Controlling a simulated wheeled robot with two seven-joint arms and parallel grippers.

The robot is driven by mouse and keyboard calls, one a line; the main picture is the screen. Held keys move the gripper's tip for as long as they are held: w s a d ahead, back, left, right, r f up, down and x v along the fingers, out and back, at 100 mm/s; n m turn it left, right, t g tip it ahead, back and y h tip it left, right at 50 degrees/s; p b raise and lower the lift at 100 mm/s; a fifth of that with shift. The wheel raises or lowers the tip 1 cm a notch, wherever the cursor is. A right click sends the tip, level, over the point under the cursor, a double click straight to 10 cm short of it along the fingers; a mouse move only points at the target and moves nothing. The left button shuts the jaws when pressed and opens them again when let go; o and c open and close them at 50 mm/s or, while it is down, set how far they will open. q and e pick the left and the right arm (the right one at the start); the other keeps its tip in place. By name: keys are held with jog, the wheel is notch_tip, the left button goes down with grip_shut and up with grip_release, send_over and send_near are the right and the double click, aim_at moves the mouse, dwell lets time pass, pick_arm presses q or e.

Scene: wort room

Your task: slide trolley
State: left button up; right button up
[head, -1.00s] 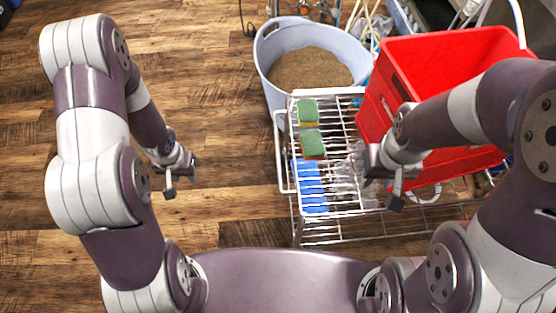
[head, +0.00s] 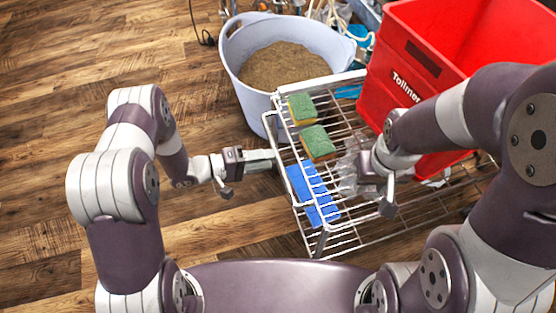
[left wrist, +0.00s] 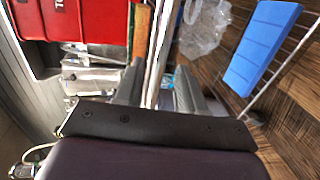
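The trolley (head: 330,81) is a silver wire rack standing to the right of centre in the head view. My left gripper (head: 264,158) is at the trolley's left side rail. In the left wrist view a metal bar (left wrist: 157,50) runs between its two fingers (left wrist: 160,90), which are apart; I see no clear grip on it. My right gripper (head: 378,192) is over the trolley's right part, beside a clear plastic bag (head: 348,172). Its fingertips are too hidden to read.
Two green-and-yellow sponges (head: 301,108) and (head: 318,141) and a blue ribbed block (head: 314,194) lie on the trolley. A red crate (head: 400,75) stands at its right. A grey tub of grain (head: 237,70) stands close behind. The wooden floor (head: 80,70) at left is clear.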

aim_at(278, 156)
pick_arm(q)
jog(key=shift+b+x, duration=0.55)
jog(key=shift+x, duration=1.65)
grip_shut()
